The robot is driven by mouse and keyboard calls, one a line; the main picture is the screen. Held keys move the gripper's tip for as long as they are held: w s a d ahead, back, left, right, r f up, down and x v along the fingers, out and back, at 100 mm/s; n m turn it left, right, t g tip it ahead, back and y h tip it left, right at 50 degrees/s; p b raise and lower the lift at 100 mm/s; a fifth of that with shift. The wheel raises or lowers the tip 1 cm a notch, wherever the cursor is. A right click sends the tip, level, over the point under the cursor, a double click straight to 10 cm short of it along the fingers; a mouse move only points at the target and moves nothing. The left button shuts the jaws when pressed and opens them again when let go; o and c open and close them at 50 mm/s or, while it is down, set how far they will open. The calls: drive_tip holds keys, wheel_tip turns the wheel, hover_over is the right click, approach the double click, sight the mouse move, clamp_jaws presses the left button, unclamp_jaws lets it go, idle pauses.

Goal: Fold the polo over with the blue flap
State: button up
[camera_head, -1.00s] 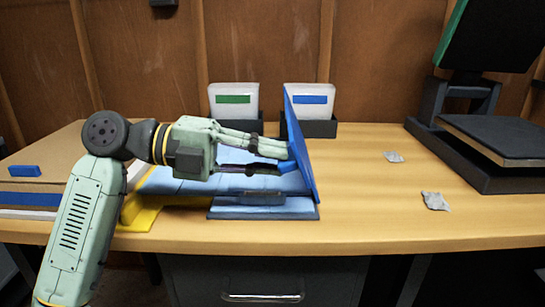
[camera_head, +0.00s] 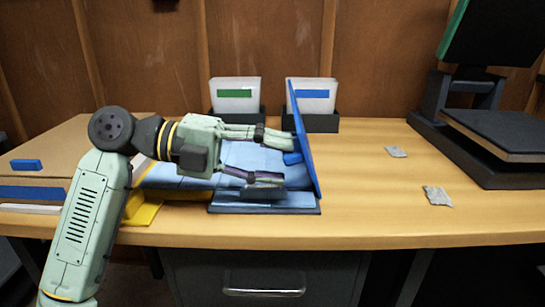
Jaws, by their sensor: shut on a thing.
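The light-blue polo (camera_head: 250,155) lies on the folding board, partly hidden by my arm and gripper. The blue flap (camera_head: 304,140) stands almost upright at the polo's right side, its top leaning slightly left. The yellow flap (camera_head: 145,213) shows at the board's left, under the polo.
Two bins, with a green label (camera_head: 234,93) and a blue label (camera_head: 309,93), stand behind the board. A dark press (camera_head: 490,135) stands at the right. Two small grey packets (camera_head: 396,151) (camera_head: 437,195) lie on otherwise clear table. A cardboard box (camera_head: 65,150) is at the left.

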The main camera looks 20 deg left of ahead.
drive_tip(key=v, duration=1.1)
drive_tip(key=shift+a, duration=0.35)
drive_tip(key=shift+s+r, duration=0.1)
